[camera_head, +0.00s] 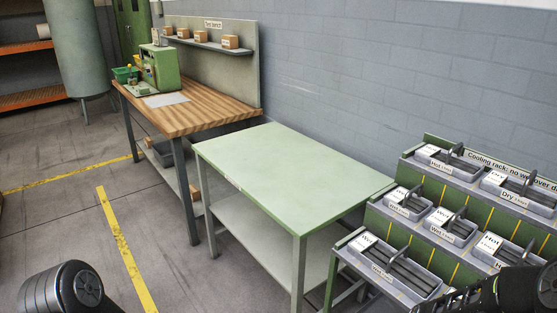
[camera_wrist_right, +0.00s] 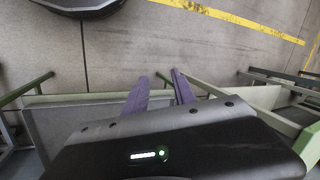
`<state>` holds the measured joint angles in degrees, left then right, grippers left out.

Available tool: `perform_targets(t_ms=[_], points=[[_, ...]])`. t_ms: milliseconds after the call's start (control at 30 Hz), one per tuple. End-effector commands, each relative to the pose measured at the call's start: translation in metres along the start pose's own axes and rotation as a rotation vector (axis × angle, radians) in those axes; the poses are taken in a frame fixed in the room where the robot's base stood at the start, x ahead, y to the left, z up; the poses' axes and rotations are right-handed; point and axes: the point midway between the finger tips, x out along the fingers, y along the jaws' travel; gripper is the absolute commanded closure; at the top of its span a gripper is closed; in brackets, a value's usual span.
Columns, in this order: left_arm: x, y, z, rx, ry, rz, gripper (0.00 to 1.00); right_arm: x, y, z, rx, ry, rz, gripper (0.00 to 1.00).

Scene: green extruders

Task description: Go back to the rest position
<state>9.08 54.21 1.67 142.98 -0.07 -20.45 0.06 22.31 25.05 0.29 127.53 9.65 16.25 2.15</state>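My right gripper (camera_wrist_right: 159,78) shows in the right wrist view as two purple fingers with a gap between them, open and empty. The floor and a table edge lie behind the fingers. In the head view, a black part of my left arm (camera_head: 62,291) shows at the bottom left, and its gripper is out of view. A black part of my right arm (camera_head: 515,290) shows at the bottom right, in front of the cooling rack (camera_head: 455,270). The rack holds several grey trays labelled Hot, Wet or Dry.
A green-topped table (camera_head: 290,170) stands in the middle, its top bare. Behind it is a wooden test bench (camera_head: 205,115) with a green machine (camera_head: 160,68) and small boxes on a shelf. Open floor (camera_head: 60,225) with yellow lines lies at the left.

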Motion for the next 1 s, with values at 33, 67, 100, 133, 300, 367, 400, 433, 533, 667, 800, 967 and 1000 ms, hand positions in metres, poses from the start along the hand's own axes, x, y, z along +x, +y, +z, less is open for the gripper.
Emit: perform_targets(t_ms=[33, 67, 100, 133, 300, 367, 400, 433, 533, 667, 800, 967, 1000], points=[[0.0, 0.0, 0.0, 0.0, 0.0, 0.0, 0.68, 0.034, -0.003, 0.036, -0.066, -0.045, 0.018, 0.68], [0.0, 0.0, 0.0, 0.0, 0.0, 0.0, 0.68, 0.05, -0.004, 0.054, -0.105, -0.058, 0.025, 0.68], [0.0, 0.0, 0.0, 0.0, 0.0, 0.0, 0.68, 0.069, -0.005, 0.079, -0.158, -0.074, 0.032, 0.68], [0.0, 0.0, 0.0, 0.0, 0.0, 0.0, 0.68, 0.081, -0.006, 0.098, -0.196, -0.086, 0.034, 0.68], [0.0, 0.0, 0.0, 0.0, 0.0, 0.0, 0.68, 0.12, -0.003, 0.184, -0.365, -0.137, 0.025, 0.68], [0.0, 0.0, 0.0, 0.0, 0.0, 0.0, 0.68, 0.125, -0.002, 0.203, -0.399, -0.146, 0.019, 0.68], [0.0, 0.0, 0.0, 0.0, 0.0, 0.0, 0.68, 0.127, -0.002, 0.211, -0.416, -0.15, 0.015, 0.68], [0.0, 0.0, 0.0, 0.0, 0.0, 0.0, 0.68, 0.128, -0.001, 0.215, -0.425, -0.151, 0.012, 0.68], [0.0, 0.0, 0.0, 0.0, 0.0, 0.0, 0.68, 0.13, -0.001, 0.222, -0.438, -0.153, 0.008, 0.68], [0.0, 0.0, 0.0, 0.0, 0.0, 0.0, 0.68, 0.13, -0.001, 0.221, -0.437, -0.151, 0.008, 0.68], [0.0, 0.0, 0.0, 0.0, 0.0, 0.0, 0.68, 0.13, -0.001, 0.221, -0.436, -0.151, 0.008, 0.68], [0.0, 0.0, 0.0, 0.0, 0.0, 0.0, 0.68, 0.13, -0.001, 0.221, -0.436, -0.151, 0.008, 0.68], [0.0, 0.0, 0.0, 0.0, 0.0, 0.0, 0.68, 0.13, -0.001, 0.221, -0.436, -0.151, 0.008, 0.68]])
